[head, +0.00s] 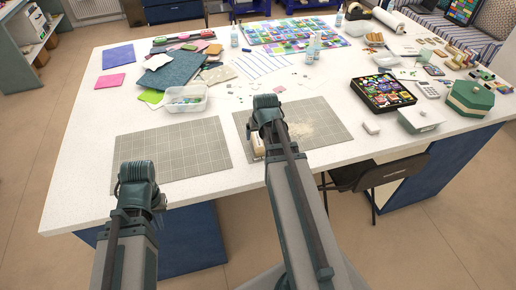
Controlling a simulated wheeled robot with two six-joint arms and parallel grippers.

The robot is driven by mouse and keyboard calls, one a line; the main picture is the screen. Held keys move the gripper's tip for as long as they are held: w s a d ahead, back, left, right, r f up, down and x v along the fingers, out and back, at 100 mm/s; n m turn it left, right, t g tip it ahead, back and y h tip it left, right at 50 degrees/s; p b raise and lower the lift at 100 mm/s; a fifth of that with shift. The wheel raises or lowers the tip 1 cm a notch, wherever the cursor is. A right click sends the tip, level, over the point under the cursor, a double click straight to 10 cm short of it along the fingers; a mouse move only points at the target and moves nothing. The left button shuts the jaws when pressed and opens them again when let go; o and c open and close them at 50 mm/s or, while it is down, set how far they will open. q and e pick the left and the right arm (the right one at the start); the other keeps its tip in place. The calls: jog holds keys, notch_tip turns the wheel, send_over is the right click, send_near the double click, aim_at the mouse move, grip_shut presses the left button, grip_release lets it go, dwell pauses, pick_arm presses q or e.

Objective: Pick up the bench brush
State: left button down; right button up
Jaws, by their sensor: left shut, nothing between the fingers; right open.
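What looks like the bench brush, a small pale wooden piece (258,146), lies on the right grey grid mat (328,109). My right gripper and forearm cover most of it. My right gripper (266,102) is over that mat, just above and beside the brush. It is open, though its fingers are hard to make out from behind. I cannot tell whether it touches the brush. My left gripper (138,172) is shut and empty, near the table's front edge by the left grey grid mat (185,153).
Pale crumbs (304,130) are scattered on the right mat. A clear tub (184,104) stands behind the left mat. A dark chair (382,173) stands at the front.

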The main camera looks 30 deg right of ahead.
aim_at(258, 139)
jog(key=b+x, duration=0.4)
jog(key=x, duration=0.1)
jog(key=shift+w+f+b, duration=0.1)
jog(key=shift+w+b, duration=0.05)
jog(key=shift+b, duration=0.25)
jog(key=shift+f, duration=0.2)
dwell(0.4)
jog(key=shift+c, duration=0.2)
grip_shut()
dwell(0.3)
